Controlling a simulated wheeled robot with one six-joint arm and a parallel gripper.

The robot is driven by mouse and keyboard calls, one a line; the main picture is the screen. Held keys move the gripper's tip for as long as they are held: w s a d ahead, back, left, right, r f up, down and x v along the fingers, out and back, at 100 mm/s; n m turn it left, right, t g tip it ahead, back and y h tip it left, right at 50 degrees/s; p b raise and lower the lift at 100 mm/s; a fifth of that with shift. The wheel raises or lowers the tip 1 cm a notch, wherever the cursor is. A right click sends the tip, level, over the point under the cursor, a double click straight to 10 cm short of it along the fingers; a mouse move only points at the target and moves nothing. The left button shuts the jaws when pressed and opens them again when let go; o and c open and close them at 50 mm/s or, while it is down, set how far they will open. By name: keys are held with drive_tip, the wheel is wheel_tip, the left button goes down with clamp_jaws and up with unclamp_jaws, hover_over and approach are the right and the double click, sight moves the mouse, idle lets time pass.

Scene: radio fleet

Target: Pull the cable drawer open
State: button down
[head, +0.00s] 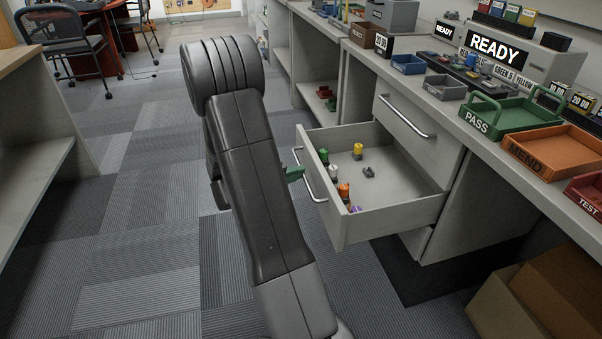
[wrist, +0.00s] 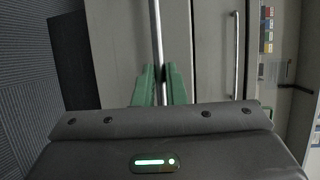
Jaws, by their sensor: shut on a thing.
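The cable drawer (head: 398,195) stands pulled out from the grey cabinet in the head view, with its inside showing. Several small items lie in it: a yellow one (head: 357,151), a green one (head: 323,155), an orange one (head: 343,191) and a dark grey one (head: 368,172). Its metal bar handle (head: 308,178) is on the drawer's front. My gripper's green fingers (head: 294,174) are at this handle, partly hidden by my arm. In the wrist view the green fingers (wrist: 162,85) are closed around the handle bar (wrist: 157,40).
A shut drawer with a handle (head: 404,116) is above the open one. The counter holds a green PASS tray (head: 510,117), an orange MEND tray (head: 556,150) and a red TEST tray (head: 585,192). Cardboard boxes (head: 545,295) stand at lower right. Carpet (head: 150,215) is clear at left.

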drive_tip(key=c, duration=1.5)
unclamp_jaws()
drive_tip(key=p+v, duration=0.3)
drive_tip(key=v, duration=1)
drive_tip(key=shift+s+a+r, duration=0.2)
drive_tip(key=shift+s+a, duration=0.05)
drive_tip(key=shift+a, duration=0.05)
drive_tip(key=shift+d, duration=0.1)
drive_tip(key=b+x, duration=0.3)
drive_tip(key=x, duration=1.1)
drive_tip(key=shift+d, duration=0.15)
